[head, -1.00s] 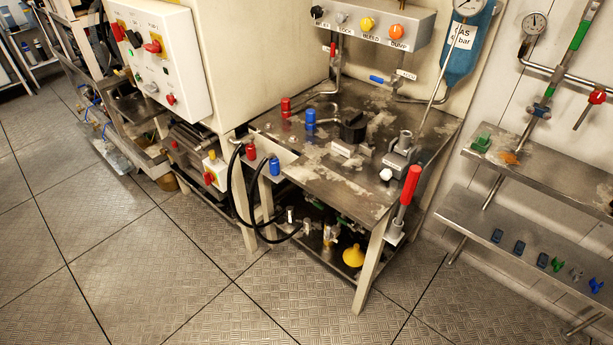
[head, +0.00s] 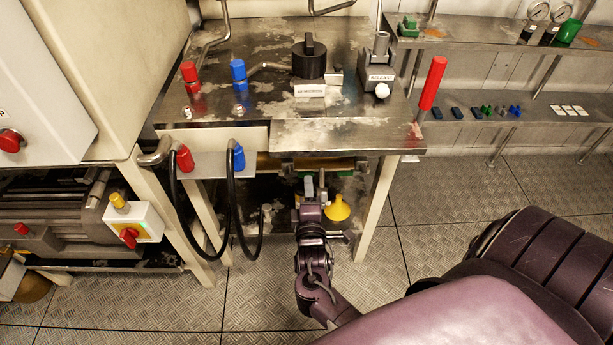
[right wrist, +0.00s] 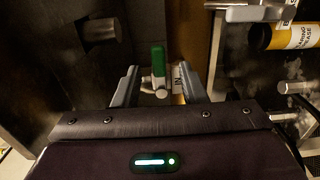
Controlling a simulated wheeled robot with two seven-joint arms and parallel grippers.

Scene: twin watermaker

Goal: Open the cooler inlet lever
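A small lever with a green handle (right wrist: 158,60) stands upright in the middle of the right wrist view. A pale tag reading "IN" (right wrist: 179,82) is just right of its base. My right gripper (head: 316,183) reaches under the front of the metal bench in the head view. In the right wrist view its two fingers are apart, one on each side of the lever, with gaps visible. I cannot tell whether the fingertips reach past the handle. In the head view the lever cannot be told apart clearly under the bench edge. My left gripper is not in view.
The bench top (head: 330,134) overhangs my right gripper. A yellow funnel (head: 338,208) is close to its right, and black hoses (head: 232,215) hang to its left. A yellow-labelled cylinder (right wrist: 290,37) and metal fittings (right wrist: 248,13) lie right of the lever.

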